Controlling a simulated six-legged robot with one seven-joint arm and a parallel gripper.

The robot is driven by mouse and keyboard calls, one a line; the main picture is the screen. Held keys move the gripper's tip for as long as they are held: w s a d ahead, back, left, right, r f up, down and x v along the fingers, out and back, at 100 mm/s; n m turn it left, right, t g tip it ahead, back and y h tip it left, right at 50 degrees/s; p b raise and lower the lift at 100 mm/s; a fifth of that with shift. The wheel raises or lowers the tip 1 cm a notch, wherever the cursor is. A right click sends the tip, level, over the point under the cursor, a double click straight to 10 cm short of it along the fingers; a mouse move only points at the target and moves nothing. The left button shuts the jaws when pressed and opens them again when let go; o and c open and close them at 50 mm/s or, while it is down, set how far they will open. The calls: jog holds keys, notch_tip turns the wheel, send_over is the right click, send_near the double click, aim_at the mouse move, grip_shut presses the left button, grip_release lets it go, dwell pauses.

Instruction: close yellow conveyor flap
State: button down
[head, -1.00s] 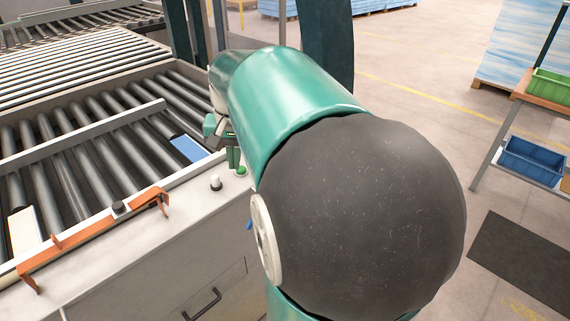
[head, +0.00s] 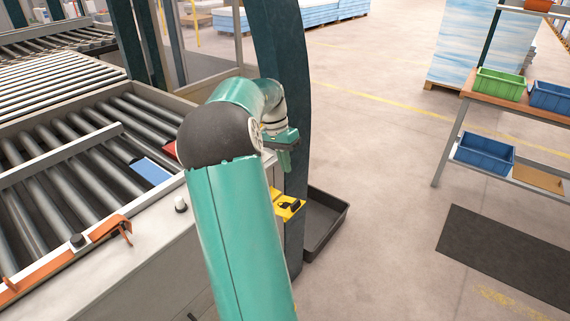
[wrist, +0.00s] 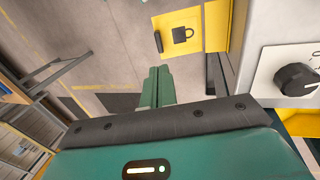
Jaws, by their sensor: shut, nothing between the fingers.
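The yellow flap (head: 289,209) shows low beside the dark green post, below my gripper. In the wrist view the yellow flap (wrist: 190,22) lies past the fingertips, with a black padlock mark and a small black handle at its left edge. It seems to stick out from the machine's side, but I cannot tell its exact angle. My gripper (head: 284,160) is shut and empty, pointing down above the flap and apart from it. Its green fingers (wrist: 158,86) are together in the wrist view, a little below the flap in the picture.
A dark green post (head: 287,60) stands close behind my gripper. A black tray (head: 325,222) lies on the floor. A panel with a black knob (wrist: 297,79) is close at the right. The roller conveyor (head: 60,175) is at left. Open floor lies to the right.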

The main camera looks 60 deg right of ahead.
aim_at(295, 201)
jog(key=x, duration=1.1)
